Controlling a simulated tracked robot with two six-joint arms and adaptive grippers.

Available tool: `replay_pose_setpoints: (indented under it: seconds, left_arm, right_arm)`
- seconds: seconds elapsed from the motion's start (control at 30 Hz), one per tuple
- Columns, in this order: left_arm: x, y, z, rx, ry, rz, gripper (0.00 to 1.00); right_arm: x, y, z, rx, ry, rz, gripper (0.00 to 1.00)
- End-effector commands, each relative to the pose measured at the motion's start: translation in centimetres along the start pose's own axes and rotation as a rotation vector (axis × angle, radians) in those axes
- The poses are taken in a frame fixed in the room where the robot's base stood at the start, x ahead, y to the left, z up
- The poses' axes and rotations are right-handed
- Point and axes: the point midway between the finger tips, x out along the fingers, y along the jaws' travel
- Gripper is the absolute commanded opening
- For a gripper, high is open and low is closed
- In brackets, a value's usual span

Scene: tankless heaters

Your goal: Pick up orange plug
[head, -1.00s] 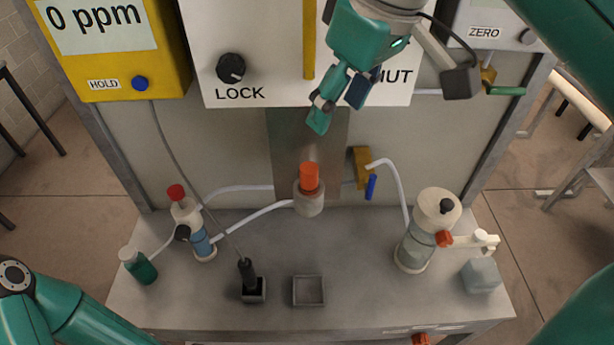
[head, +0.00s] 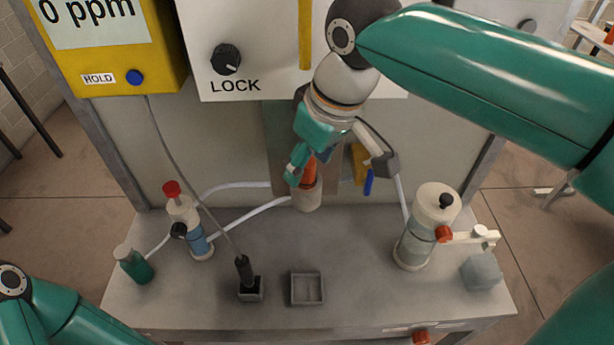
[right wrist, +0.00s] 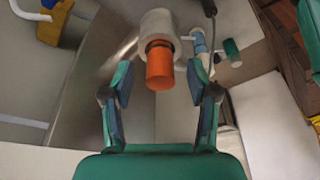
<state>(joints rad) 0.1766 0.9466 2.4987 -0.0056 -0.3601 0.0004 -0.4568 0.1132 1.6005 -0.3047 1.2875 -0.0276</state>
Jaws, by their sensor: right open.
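The orange plug (head: 309,172) sits upright in a whitish cylindrical holder (head: 307,198) at the back middle of the bench. In the head view my right gripper partly covers the plug. In the right wrist view the plug (right wrist: 160,68) points toward the gripper, just beyond and between its fingertips. My right gripper (right wrist: 161,80) is open and empty, with a finger on each side of the plug's line and gaps on both sides. It also shows in the head view (head: 325,172). My left gripper is not in view; only part of my left arm shows at lower left.
A small grey tray (head: 307,302) and a black probe (head: 243,270) in a square holder stand in front. A red-capped bottle (head: 185,222) is left, a clear cylinder (head: 414,245) right. White hoses meet the holder. A panel with a knob (head: 226,60) rises behind.

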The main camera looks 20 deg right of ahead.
Motion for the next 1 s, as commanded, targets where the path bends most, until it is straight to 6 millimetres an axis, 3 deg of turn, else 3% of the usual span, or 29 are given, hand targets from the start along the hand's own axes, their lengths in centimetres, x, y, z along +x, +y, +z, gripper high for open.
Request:
replay_pose_setpoints:
  seconds: [0.3,0.67,1.0]
  left_arm:
    - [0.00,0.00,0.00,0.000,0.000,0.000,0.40]
    - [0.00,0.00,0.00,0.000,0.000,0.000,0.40]
    - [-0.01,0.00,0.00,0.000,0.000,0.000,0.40]
  right_arm:
    - [0.73,0.01,0.01,0.000,0.001,0.000,0.59]
    - [0.69,0.01,0.00,0.000,0.001,0.000,0.00]
    - [0.53,-0.01,-0.08,-0.001,0.002,0.000,0.00]
